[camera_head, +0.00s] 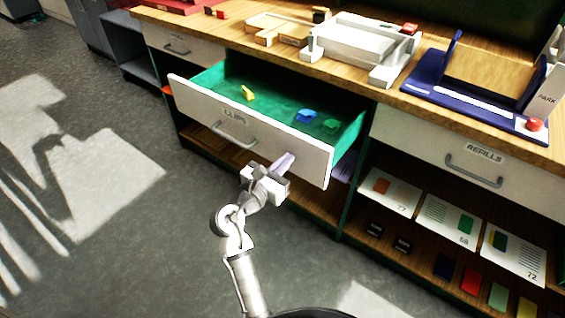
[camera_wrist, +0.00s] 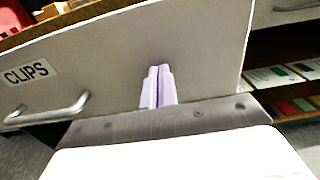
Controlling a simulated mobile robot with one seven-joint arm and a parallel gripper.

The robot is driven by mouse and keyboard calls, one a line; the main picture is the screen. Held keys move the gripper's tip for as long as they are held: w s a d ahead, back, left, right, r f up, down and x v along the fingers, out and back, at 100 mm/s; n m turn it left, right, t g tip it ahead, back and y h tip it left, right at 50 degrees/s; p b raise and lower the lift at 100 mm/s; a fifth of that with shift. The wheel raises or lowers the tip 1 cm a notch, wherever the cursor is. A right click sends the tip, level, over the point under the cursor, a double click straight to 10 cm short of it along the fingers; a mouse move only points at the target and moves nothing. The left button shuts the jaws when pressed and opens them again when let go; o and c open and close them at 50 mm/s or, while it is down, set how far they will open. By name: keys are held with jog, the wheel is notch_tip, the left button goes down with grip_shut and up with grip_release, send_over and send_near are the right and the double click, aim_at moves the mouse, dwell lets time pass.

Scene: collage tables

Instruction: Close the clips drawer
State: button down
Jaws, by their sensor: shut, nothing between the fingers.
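The clips drawer (camera_head: 250,125) is pulled out from under the wooden worktop, with its green inside showing. Its white front carries a CLIPS label (camera_wrist: 27,73) and a grey bar handle (camera_wrist: 48,112). A yellow clip, blue clips and a green clip lie inside it. My gripper (camera_head: 286,160) is shut and empty, with its pale lilac fingers pointing at the drawer front, right of the handle. In the wrist view the fingertips (camera_wrist: 158,70) are at or very near the white panel; I cannot tell whether they touch.
The closed refills drawer (camera_head: 480,172) is to the right, above a shelf of numbered cards (camera_head: 450,222). Another white drawer (camera_head: 180,45) is to the left. A white device (camera_head: 360,45) and a blue stand (camera_head: 475,95) are on the worktop. Open floor lies to the left.

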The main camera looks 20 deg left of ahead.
aim_at(334, 120)
jog(key=p+x, duration=0.5)
jog(key=x, duration=2.1)
jog(key=shift+w+f, duration=0.1)
jog(key=shift+w, duration=0.1)
jog(key=shift+w+d, duration=0.1)
jog(key=shift+w, duration=0.1)
jog(key=shift+r, duration=0.35)
jog(key=shift+d+r, duration=0.1)
